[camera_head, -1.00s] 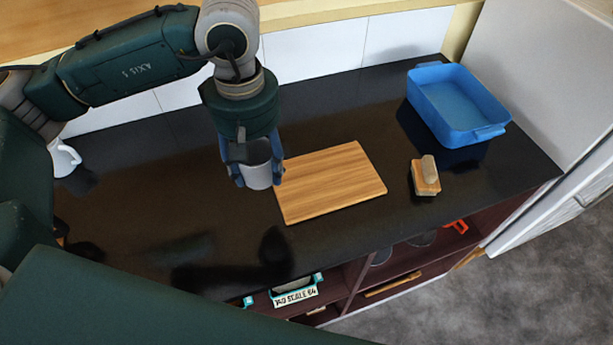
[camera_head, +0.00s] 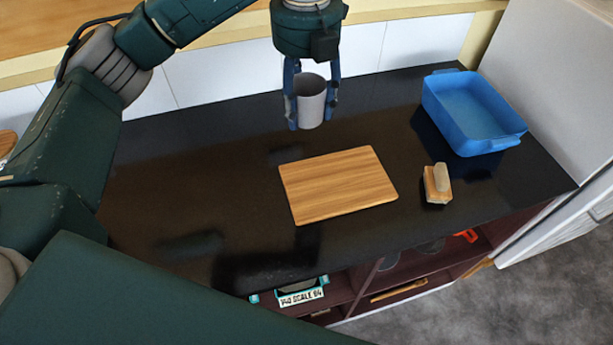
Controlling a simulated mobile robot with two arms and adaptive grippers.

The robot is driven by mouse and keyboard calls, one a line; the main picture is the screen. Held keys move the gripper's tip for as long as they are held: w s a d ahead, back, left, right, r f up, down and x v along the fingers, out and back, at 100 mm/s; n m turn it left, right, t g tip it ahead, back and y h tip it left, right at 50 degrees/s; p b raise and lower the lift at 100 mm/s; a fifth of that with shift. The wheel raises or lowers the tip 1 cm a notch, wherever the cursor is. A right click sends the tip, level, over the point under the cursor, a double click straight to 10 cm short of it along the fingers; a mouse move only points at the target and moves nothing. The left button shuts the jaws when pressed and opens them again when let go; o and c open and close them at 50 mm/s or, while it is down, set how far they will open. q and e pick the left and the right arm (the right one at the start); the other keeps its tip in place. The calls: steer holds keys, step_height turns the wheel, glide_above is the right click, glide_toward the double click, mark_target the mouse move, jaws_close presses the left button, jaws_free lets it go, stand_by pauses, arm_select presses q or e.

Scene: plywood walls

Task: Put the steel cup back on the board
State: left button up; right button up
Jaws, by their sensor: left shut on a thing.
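The steel cup (camera_head: 311,103) is grey and upright, held between the blue fingers of my left gripper (camera_head: 312,108). My left gripper is shut on the cup, one finger on each side. The cup appears raised above the dark counter, behind the wooden board in the picture. The wooden board (camera_head: 338,186) lies flat on the counter, bare on top. My right gripper does not show.
A blue basin (camera_head: 470,112) stands at the right back of the dark counter (camera_head: 200,190). A brush with a wooden block (camera_head: 437,184) lies right of the board. A scale (camera_head: 301,292) sits on the shelf below. The counter left of the board is clear.

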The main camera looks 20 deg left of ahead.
arm_select(q)
steer(key=p, duration=0.2)
glide_above(306, 180)
step_height(306, 180, down, 15)
steer(key=shift+f, duration=0.15)
step_height(306, 180, down, 4)
steer(key=shift+f+p, duration=0.2)
steer(key=shift+p, duration=0.45)
steer(key=shift+d+f, duration=0.1)
steer(key=o, duration=1.3)
